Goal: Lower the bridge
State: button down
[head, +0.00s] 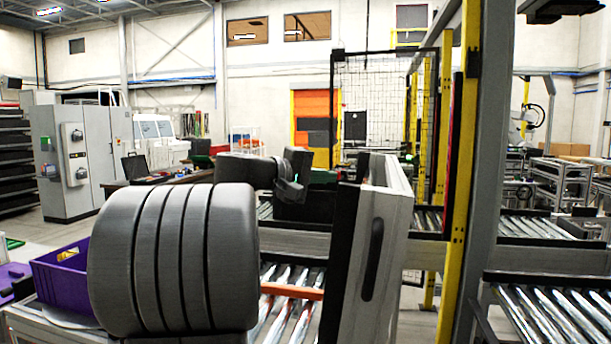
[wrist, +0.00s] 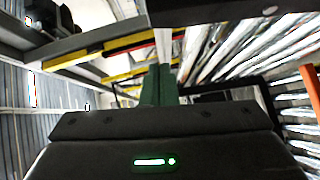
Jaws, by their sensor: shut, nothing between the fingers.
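The bridge (head: 385,235), a pale panel with a dark edge and a black slot, stands raised and nearly upright beside the roller conveyor in the head view. My gripper's two green fingers (wrist: 160,84) are together with nothing between them in the wrist view. In the head view my arm reaches to just left of the bridge's upper part, and my fingertips cannot be made out clearly there. I cannot tell whether they touch the bridge. My large grey arm link hides the area at lower left.
Roller conveyors (head: 285,312) lie left of the bridge, with an orange bar (head: 292,290) across them. More rollers (head: 560,310) lie at right, beyond a grey-and-yellow post (head: 468,180). A purple crate (head: 62,275) stands at left. A mesh fence (head: 385,105) stands behind.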

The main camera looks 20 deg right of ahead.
jog(key=d, duration=0.1)
jog(key=s+d, duration=0.2)
jog(key=shift+s+d+f+p, duration=0.15)
jog(key=shift+d+f+p, duration=0.1)
jog(key=shift+f+p, duration=0.1)
jog(key=shift+d, duration=0.1)
